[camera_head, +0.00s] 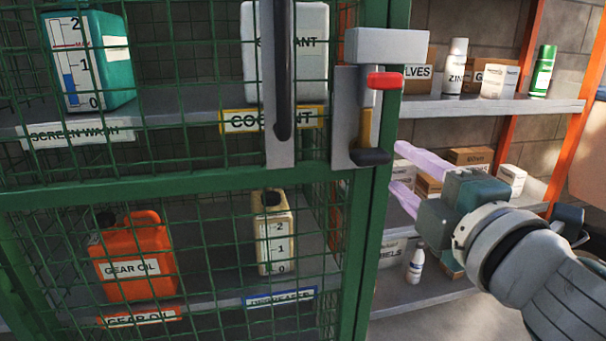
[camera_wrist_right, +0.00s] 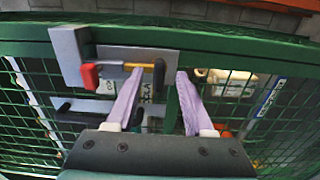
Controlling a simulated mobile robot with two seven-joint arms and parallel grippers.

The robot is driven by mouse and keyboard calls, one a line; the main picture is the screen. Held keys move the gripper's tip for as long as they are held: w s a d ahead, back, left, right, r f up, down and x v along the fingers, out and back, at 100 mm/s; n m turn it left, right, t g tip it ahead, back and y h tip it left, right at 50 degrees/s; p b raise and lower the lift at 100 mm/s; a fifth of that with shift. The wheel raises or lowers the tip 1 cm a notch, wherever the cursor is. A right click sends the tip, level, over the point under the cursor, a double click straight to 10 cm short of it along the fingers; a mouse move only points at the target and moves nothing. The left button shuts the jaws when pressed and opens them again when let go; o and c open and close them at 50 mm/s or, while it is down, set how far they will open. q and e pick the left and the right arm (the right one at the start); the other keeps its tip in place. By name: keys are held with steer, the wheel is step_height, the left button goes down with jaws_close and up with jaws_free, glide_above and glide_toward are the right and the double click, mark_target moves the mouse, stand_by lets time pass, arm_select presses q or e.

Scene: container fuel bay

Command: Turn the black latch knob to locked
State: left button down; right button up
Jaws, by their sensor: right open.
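The black latch knob (camera_head: 370,157) sits at the bottom of a grey latch plate (camera_head: 345,110) on the green cage door's edge. Above it are a brass-yellow bar (camera_head: 365,127) and a red tab (camera_head: 385,81). My right gripper (camera_head: 398,168) is open, its pale lilac fingers pointing at the knob from the right, with the tips apparently just short of it. In the right wrist view the knob (camera_wrist_right: 159,73) shows between the two fingertips of the right gripper (camera_wrist_right: 158,76), and the red tab (camera_wrist_right: 88,77) lies to the left. My left gripper is not in view.
A long black door handle (camera_head: 283,75) stands left of the latch. Behind the green mesh are a coolant can (camera_head: 310,50), a teal screen wash can (camera_head: 112,70), an orange gear oil can (camera_head: 135,250) and a cream can (camera_head: 275,235). Shelves (camera_head: 490,106) with boxes and bottles stand at right.

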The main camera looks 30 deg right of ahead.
steer(key=v, duration=0.4)
steer(key=shift+w, duration=0.1)
stand_by(0.3)
steer(key=s+r+m+g+h+p, duration=0.1)
steer(key=s+r+m+g+p, duration=0.65)
steer(key=p, duration=0.75)
steer(key=s+a+r+m+g+y+p, duration=0.6)
steer(key=s+a+p, duration=0.3)
steer(key=p, duration=0.4)
step_height(320, 180, up, 37)
steer(key=p, duration=3.6)
steer(key=shift+s+a+r+h, duration=0.2)
steer(key=shift+s+h, duration=0.2)
steer(key=shift+s, duration=0.05)
steer(key=shift+g, duration=0.25)
